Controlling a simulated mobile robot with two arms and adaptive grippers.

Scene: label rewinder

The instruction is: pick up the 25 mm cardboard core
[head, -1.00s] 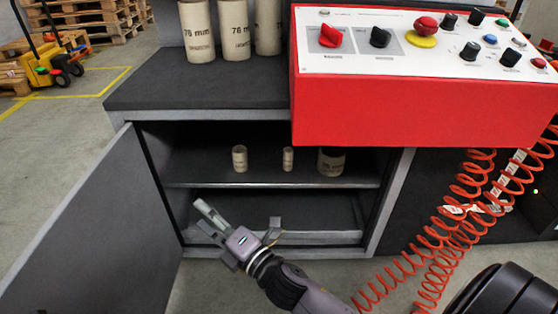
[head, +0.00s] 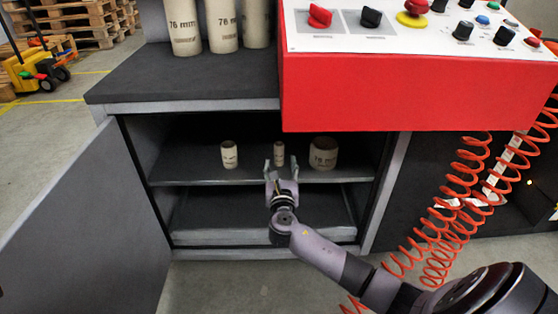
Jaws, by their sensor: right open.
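The narrowest cardboard core (head: 279,150), which I take to be the 25 mm one though its print is too small to read, stands upright on the cabinet's upper shelf (head: 200,176). My right gripper (head: 281,165) is open in front of it, its fingertips on either side of the core in the picture. I cannot tell whether the fingers reach around it or stop short. The core's lower part is close behind the gripper. My left gripper is not in view.
A wider core (head: 229,155) stands left of the narrow one, and a broad short core (head: 323,153) stands right. The open cabinet door (head: 90,220) is at left. A red control panel (head: 400,90) overhangs the right side; coiled red hoses (head: 465,190) hang below it.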

